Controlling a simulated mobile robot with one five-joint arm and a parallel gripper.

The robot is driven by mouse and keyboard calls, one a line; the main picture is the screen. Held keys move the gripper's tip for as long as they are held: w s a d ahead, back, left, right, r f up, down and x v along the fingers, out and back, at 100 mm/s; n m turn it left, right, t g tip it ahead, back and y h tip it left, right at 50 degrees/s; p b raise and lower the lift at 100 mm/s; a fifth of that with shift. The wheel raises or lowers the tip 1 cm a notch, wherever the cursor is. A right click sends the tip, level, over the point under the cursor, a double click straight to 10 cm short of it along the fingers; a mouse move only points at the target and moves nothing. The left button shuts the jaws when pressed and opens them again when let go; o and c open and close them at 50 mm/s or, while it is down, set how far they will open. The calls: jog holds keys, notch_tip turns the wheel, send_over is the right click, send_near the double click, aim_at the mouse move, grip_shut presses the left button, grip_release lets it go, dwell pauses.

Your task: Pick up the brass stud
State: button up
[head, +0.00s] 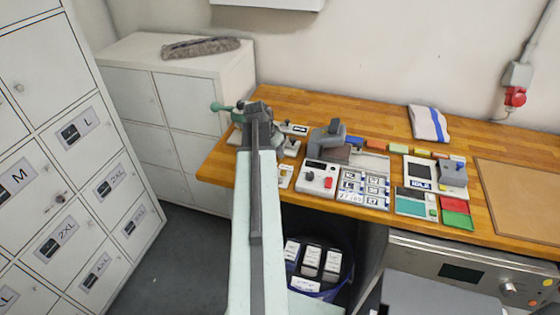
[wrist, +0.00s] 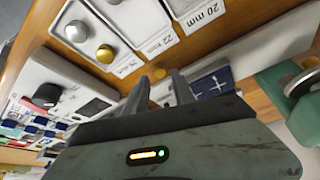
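A brass stud with a round domed head (wrist: 105,53) sits on a white tray (wrist: 130,60) at the upper left of the wrist view, beside a silver stud (wrist: 76,31). A smaller brass-coloured round piece (wrist: 159,72) shows between my fingers, farther back; I cannot tell what it is. My gripper (wrist: 160,88) is open, its two dark fingers apart with nothing seen held. The domed brass stud is left of the fingers, apart from them. In the head view my arm covers much of this area, and I cannot make out the stud.
A green-handled tool (head: 222,107) stands beside my arm's end at the bench's left. A grey press-like device (head: 328,138), a control box (head: 318,180) and a panel of label cards (head: 364,188) are to the right. A brown board (head: 520,195) lies on the wooden bench (head: 285,98).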

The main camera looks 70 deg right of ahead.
jog(key=b+x, duration=0.1)
jog(key=x, duration=0.2)
jog(key=shift+b, duration=0.3)
jog(key=shift+a+r, duration=0.1)
jog(key=shift+r, duration=0.05)
grip_shut()
